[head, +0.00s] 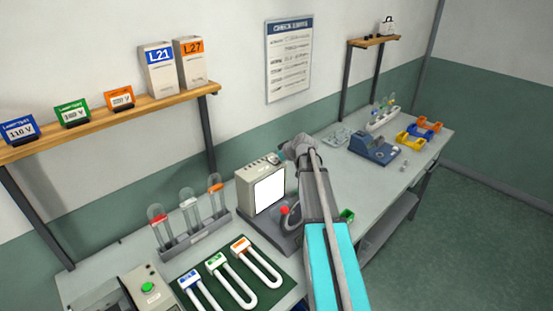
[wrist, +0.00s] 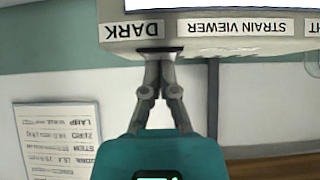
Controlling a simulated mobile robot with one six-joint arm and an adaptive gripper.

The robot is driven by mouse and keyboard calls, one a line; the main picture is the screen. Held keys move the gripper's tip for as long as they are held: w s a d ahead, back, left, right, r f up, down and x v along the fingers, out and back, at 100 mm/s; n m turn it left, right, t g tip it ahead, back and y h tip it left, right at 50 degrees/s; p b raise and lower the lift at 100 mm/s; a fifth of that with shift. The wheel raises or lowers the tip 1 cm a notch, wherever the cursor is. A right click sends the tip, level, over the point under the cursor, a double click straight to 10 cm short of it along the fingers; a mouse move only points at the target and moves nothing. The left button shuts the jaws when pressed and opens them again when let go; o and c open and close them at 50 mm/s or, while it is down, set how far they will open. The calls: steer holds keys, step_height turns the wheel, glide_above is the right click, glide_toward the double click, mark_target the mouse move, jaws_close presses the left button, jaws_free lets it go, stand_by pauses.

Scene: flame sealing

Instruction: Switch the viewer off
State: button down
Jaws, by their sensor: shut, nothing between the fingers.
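The strain viewer (head: 249,183) is a beige box on the bench. Its front screen (head: 269,191) glows white in the head view. In the wrist view, which shows it upside down, the viewer (wrist: 240,44) fills the top, with a bright strip of screen and labels reading DARK (wrist: 132,31) and STRAIN VIEWER (wrist: 236,27). My gripper (wrist: 158,57) is shut and empty, its tips at the viewer's edge beside the DARK label. A dark piece lies at the tips; I cannot tell whether it is a switch or the finger pads, or whether they touch.
A red-topped part (head: 284,211) stands before the viewer. A rack of tagged tubes (head: 196,236) is to its left, and U-shaped tubes lie on a green mat (head: 186,268). A blue device (head: 373,150) and coloured trays (head: 411,141) sit farther right. A shelf (head: 110,119) hangs above.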

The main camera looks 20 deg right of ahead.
mark_target(277, 163)
steer(key=shift+r, duration=0.15)
steer(key=r+p, duration=0.3)
steer(key=p, duration=0.1)
steer(key=shift+s+r, duration=0.2)
steer(key=shift+r, duration=0.15)
steer(key=shift+s+r+p, duration=0.2)
steer(key=shift+r+p, duration=0.15)
steer(key=shift+p, duration=0.05)
steer(key=f+p+v, duration=0.1)
steer(key=p+v, duration=0.4)
steer(key=v, duration=0.4)
steer(key=shift+s+d+r, duration=0.15)
steer(key=shift+s+d, duration=0.1)
steer(key=shift+s, duration=0.2)
steer(key=s+a+f+m+g+h+b, duration=0.1)
steer(key=s+a+f+g+b, duration=0.3)
steer(key=s+a+f, duration=0.6)
steer(key=s+a+f+m+g+h+b, duration=0.2)
steer(key=s+a+f+g+b, duration=0.3)
steer(key=s+a+f+b, duration=0.4)
steer(key=s+a, duration=0.2)
steer(key=a, duration=0.4)
steer(key=shift+s+a+f+m, duration=0.15)
steer(key=shift+s+f+m, duration=0.05)
steer(key=shift+f+m, duration=0.2)
